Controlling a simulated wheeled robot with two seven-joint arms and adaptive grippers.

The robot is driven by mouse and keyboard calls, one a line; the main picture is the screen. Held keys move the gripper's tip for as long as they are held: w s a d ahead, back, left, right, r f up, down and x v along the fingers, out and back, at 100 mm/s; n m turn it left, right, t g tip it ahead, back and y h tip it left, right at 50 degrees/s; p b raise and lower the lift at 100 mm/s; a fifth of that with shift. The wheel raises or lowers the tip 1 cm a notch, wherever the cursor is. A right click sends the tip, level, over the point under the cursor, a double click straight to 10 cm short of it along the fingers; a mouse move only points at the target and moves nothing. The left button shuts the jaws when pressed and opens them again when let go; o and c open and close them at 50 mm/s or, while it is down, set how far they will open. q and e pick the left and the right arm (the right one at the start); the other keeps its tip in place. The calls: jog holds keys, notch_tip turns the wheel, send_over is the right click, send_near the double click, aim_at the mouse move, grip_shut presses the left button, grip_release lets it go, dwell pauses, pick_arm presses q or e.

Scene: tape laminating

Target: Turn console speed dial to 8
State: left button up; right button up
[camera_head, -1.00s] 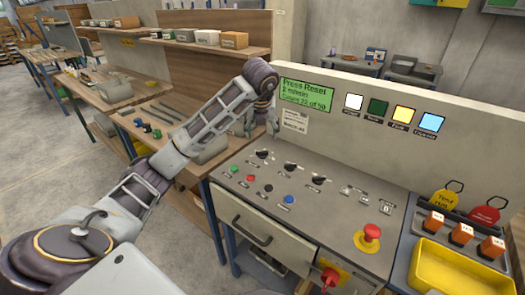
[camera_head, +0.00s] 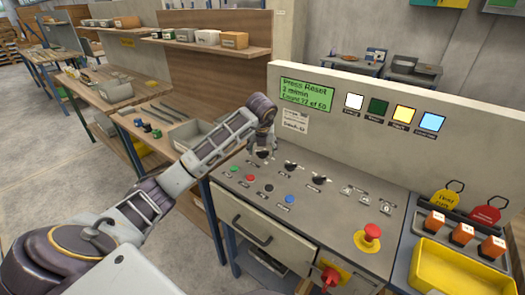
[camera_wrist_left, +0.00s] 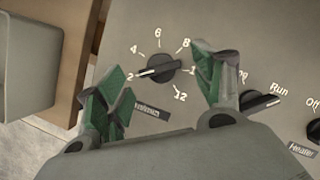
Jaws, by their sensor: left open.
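The speed dial (camera_wrist_left: 161,69) is a black knob on the grey console top (camera_wrist_left: 230,30), ringed by numbers from 2 to 12. Its white pointer line points left, at the 2. My left gripper (camera_wrist_left: 160,76) is open, with a green-padded finger on either side of the dial in the wrist view; I cannot tell whether they touch it. In the head view, the left gripper (camera_head: 264,146) is low over the dial at the console's back left. The green display (camera_head: 306,95) reads "Press Reset" and "2 m/min". My right gripper is not in view.
A second black knob (camera_wrist_left: 259,103) marked "Run" sits close beside the right finger. Small coloured buttons (camera_head: 268,188) lie in front of the dials. A red emergency button (camera_head: 371,232) and a yellow tray (camera_head: 455,268) are farther right. The back panel (camera_head: 350,135) rises behind.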

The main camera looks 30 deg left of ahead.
pick_arm(q)
jog(key=shift+x, duration=0.75)
jog(key=c, duration=1)
